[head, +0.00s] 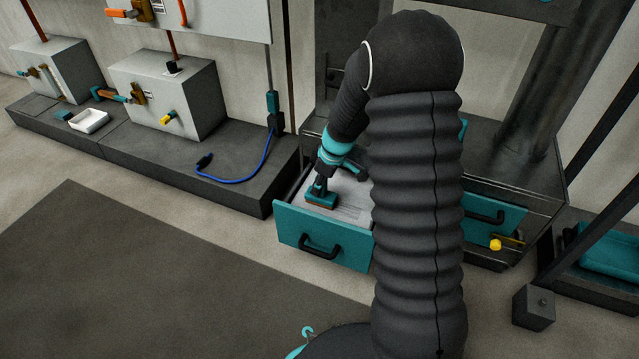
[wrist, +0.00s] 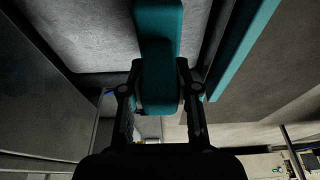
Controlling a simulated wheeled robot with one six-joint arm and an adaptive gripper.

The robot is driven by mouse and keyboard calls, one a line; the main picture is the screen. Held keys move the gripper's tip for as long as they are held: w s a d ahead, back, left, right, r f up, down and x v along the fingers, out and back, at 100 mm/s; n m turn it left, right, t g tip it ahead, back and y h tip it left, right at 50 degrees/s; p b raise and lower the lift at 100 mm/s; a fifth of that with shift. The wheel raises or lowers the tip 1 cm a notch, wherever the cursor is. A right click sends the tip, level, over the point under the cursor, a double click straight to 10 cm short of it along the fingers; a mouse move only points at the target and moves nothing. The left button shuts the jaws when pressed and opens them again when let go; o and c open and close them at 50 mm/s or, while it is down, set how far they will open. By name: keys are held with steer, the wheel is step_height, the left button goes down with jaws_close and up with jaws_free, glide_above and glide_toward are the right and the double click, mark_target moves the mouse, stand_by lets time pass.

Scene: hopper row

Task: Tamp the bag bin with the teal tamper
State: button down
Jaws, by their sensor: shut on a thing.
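The teal tamper (head: 321,196) is upright in the head view, with a brownish edge along its foot. It is over the pale grey fill inside an open teal-fronted drawer bin (head: 290,226). I cannot tell whether the foot touches the fill or is just above it. My gripper (head: 325,172) is shut on the tamper's upper part. In the wrist view the tamper (wrist: 158,35) runs up between the two dark fingers of my gripper (wrist: 158,85). My arm hides the drawer's right part.
A second teal drawer (head: 490,212) with a black handle and a yellow knob (head: 495,244) is to the right. A low dark plinth (head: 190,165) at left carries grey boxes, a white tray (head: 89,121) and a blue cable (head: 240,178). The floor in front is clear.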

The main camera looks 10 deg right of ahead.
steer(key=shift+r+p, duration=1.5)
steer(key=shift+r, duration=1.95)
steer(key=shift+f, duration=0.1)
